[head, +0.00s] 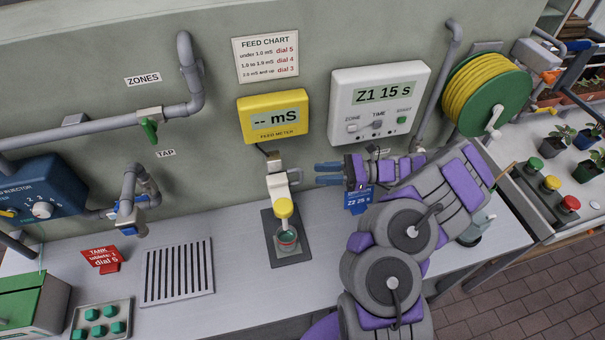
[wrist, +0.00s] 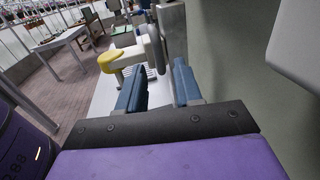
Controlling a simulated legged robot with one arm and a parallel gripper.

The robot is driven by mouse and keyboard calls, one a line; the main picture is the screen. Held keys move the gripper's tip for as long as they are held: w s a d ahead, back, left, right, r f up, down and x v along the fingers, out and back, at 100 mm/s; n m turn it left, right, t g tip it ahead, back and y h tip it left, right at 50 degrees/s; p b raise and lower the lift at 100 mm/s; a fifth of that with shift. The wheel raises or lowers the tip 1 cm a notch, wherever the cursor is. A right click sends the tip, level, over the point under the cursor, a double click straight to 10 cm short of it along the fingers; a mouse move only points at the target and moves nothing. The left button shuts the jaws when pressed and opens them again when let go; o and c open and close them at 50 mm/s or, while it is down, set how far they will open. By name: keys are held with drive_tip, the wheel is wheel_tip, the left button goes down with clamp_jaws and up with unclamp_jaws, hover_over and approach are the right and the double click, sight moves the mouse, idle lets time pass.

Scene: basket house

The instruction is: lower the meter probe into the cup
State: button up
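The feed meter (head: 272,118) is a yellow box on the wall and its display reads "-- mS". Below it stands the probe holder (head: 278,178), pale with a grey post. Its yellow cap (head: 284,207) is directly above the cup (head: 288,241), which sits on a dark base plate (head: 292,258). The probe tip is hard to make out at the cup. My gripper (head: 328,174) is open and empty, just right of the holder, with blue fingers pointing left toward it. In the wrist view, the yellow cap (wrist: 112,61) lies beyond and left of my gripper (wrist: 158,84).
A blue card (head: 357,203) stands below my gripper. The wall controller (head: 379,100) reads "Z1 15 s". A drain grille (head: 178,272), a red tank card (head: 102,258) and a tray of green tablets (head: 101,319) lie left. The counter in front of the cup is clear.

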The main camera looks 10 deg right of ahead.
sight(301, 179)
drive_tip(key=a, duration=0.4)
drive_tip(key=w+a, duration=0.1)
drive_tip(key=a, duration=0.1)
drive_tip(key=shift+w+a, duration=0.1)
drive_tip(key=shift+a, duration=0.25)
drive_tip(key=shift+d, duration=0.15)
drive_tip(key=shift+c, duration=0.5)
clamp_jaws()
